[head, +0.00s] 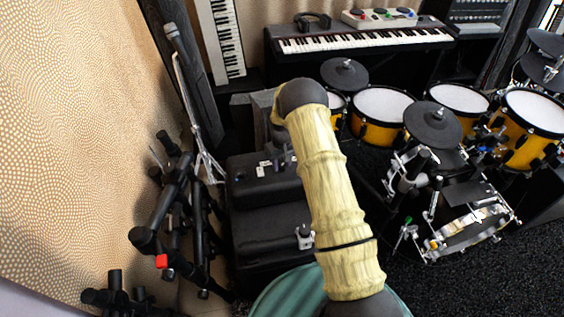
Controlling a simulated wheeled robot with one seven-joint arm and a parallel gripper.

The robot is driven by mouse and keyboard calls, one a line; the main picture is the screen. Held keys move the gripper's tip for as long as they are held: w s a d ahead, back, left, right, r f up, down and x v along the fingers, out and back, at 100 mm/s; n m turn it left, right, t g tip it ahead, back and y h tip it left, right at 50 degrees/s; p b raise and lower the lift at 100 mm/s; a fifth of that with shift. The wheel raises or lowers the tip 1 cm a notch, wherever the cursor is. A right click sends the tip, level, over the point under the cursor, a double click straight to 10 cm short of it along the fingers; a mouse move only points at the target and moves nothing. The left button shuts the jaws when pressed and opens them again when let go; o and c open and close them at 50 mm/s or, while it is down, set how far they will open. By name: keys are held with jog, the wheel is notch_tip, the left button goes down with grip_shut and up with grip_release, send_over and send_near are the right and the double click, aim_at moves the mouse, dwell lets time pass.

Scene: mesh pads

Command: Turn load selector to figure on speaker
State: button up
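I cannot make out a speaker, or a figure on one, for certain. My arm rises from the bottom centre, bends at a dark joint near the middle, and runs down behind itself. My gripper cannot be made out; the arm hides that area.
Black cases (265,215) stand left of my arm. A rack of black tubes (175,205) and a silver stand (190,100) are further left. A yellow drum kit (380,110) fills the right. Dark carpet (500,270) is clear at lower right.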

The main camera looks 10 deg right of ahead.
aim_at(282, 165)
jog(key=shift+o, duration=0.9)
notch_tip(282, 165, up, 18)
jog(key=p, duration=0.1)
jog(key=shift+f, duration=0.2)
jog(key=s+r+m+t, duration=0.1)
jog(key=s+r, duration=0.2)
jog(key=s, duration=0.7)
jog(key=s+r+m+t, duration=0.1)
jog(key=s+r, duration=0.3)
jog(key=s, duration=0.6)
jog(key=s+r+m+t, duration=0.1)
jog(key=s+r, duration=0.2)
jog(key=s, duration=0.7)
notch_tip(282, 165, up, 18)
jog(key=p, duration=1.7)
jog(key=shift+w+f+p, duration=0.2)
jog(key=shift+f+p, duration=0.05)
jog(key=shift+p, duration=0.15)
